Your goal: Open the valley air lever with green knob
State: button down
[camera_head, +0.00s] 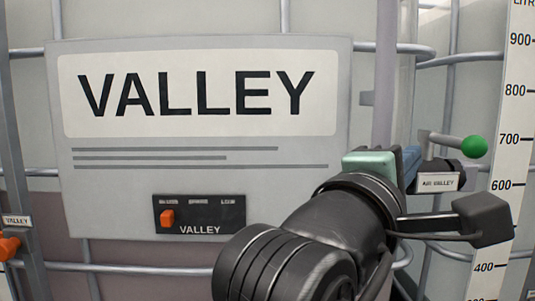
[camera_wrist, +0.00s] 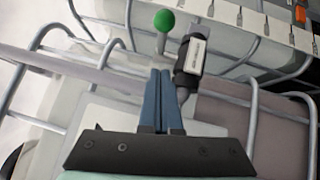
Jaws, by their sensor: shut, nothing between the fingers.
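The green knob (camera_head: 474,146) sits at the right end of a thin grey lever (camera_head: 444,140) in the head view. The lever joins a dark valve body with a white label (camera_head: 438,182) reading "AIR VALLEY". My gripper (camera_head: 416,160) is just left of the valve, its blue fingers partly hidden by my arm. In the wrist view the green knob (camera_wrist: 164,20) is beyond and slightly above the fingertips, and the labelled valve (camera_wrist: 190,60) is to their right. My gripper (camera_wrist: 161,72) is shut and empty. I cannot tell whether the fingertips touch the lever.
A large "VALLEY" sign (camera_head: 200,195) covers the tote's front at left. It carries a small panel (camera_head: 212,214) with an orange switch. Grey cage bars (camera_head: 450,60) run around the tote. A litre scale (camera_head: 511,150) stands at the right. Another orange knob (camera_head: 9,248) is at far left.

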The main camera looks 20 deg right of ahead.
aim_at(450, 144)
jog(key=d, duration=0.1)
jog(key=d+p, duration=0.1)
jog(key=d, duration=0.1)
jog(key=d+r, duration=0.1)
jog(key=shift+s+d, duration=0.2)
jog(key=shift+d, duration=0.2)
jog(key=shift+d+p, duration=0.15)
jog(key=shift+p, duration=0.4)
